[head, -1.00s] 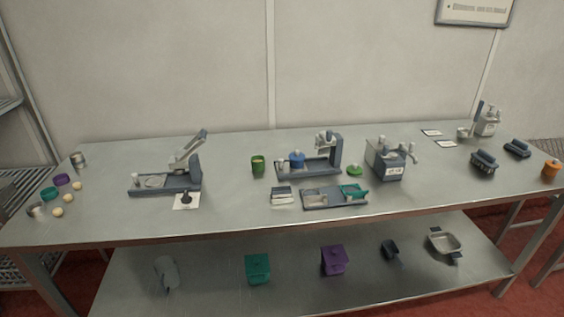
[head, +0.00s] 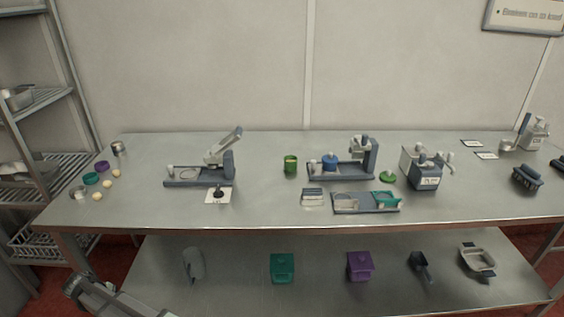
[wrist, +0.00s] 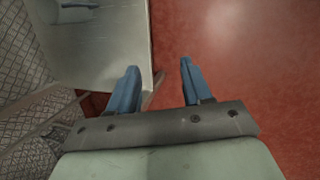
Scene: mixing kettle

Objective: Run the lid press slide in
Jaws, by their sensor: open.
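Two press-like devices stand on the steel table. The middle one (head: 366,158), which looks like the lid press, has a grey-blue upright at its right end and a low slide base reaching left. A blue round piece (head: 330,161) with a knob sits on that base, left of the upright. The left device (head: 226,163) has a raised pale lever and a flat base with a round plate. My gripper (wrist: 158,70) is open and empty over the red floor beside a table corner, with two blue fingers apart. It is far from both devices.
A green cup (head: 290,164), a green lid (head: 387,177), a two-part tray (head: 366,209) and a grey dispenser box (head: 422,168) stand around the middle press. A lower shelf (head: 320,285) holds several containers. Wire racks (head: 45,160) stand at the left. The table's front strip is clear.

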